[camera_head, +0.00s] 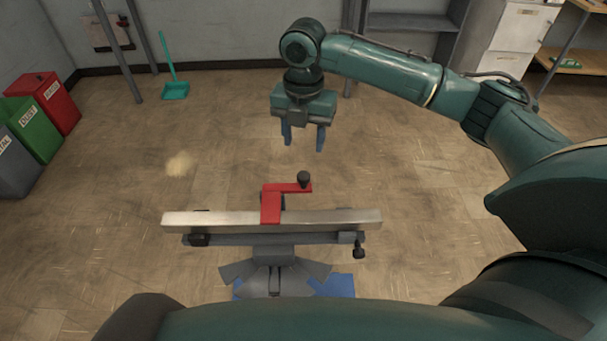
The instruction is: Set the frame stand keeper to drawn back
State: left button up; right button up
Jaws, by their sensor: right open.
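The frame stand (274,253) stands in front of me with a pale metal bar (340,217) across its top. A red bent part (271,206), which looks like the keeper, lies over the middle of the bar. Its arm reaches right to a black knob (303,178). A second dark knob (359,250) hangs below the bar's right end. My right gripper (303,142) points down, open and empty, above and apart from the red part, with its two fingers spread. My left gripper is not in view.
Blue pieces (334,286) show at the stand's foot. Red, green and grey bins (36,128) stand at the far left. Shelves (408,24) and a white cabinet (521,28) stand at the back right. Floor around the stand is clear.

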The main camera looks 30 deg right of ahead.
aim_at(303, 175)
notch_tip(303, 175, down, 12)
jog(key=shift+r, duration=0.1)
dwell(0.4)
grip_shut()
dwell(0.3)
